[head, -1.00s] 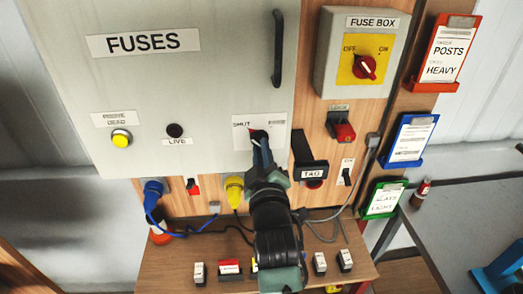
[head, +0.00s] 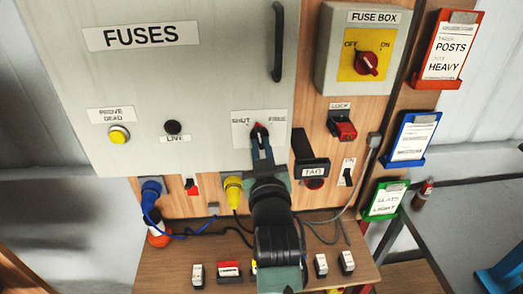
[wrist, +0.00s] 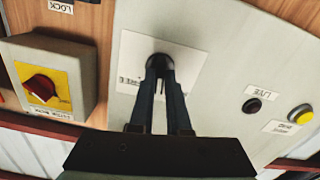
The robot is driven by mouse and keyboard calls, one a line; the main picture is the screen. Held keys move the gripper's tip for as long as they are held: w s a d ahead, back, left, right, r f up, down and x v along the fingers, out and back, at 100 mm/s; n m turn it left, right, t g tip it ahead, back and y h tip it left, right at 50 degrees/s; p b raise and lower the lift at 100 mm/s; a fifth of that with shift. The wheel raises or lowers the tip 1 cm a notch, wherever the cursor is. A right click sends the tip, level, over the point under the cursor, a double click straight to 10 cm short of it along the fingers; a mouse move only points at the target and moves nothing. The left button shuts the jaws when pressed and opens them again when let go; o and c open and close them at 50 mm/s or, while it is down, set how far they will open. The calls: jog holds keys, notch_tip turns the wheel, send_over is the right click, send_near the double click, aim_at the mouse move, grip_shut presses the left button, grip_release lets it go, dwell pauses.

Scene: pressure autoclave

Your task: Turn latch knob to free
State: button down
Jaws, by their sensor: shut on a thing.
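The latch knob (head: 259,128) is a dark knob with a small red mark. It sits on a white plate (head: 279,132) marked SHUT at left and FREE at right, low on the grey FUSES door (head: 190,80). My gripper (head: 261,140) comes from below and is shut on the knob. The red mark shows near the top of the knob, between the two words. In the wrist view the two fingers (wrist: 160,72) close on the dark knob (wrist: 161,60), hiding much of it and part of the plate's lettering.
Right of the door are the fuse box (head: 364,48) with its red switch, the red lock (head: 342,126) and the black TAG holder (head: 312,169). A yellow plug (head: 233,188) hangs left of my arm. A wooden shelf (head: 170,268) lies below.

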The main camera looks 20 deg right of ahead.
jog(key=m, duration=0.5)
jog(key=shift+m+b, duration=0.3)
jog(key=shift+b, duration=0.05)
jog(key=m, duration=0.5)
jog(key=shift+m, duration=0.3)
jog(key=c, duration=0.9)
grip_release()
jog(key=shift+s+f, duration=0.1)
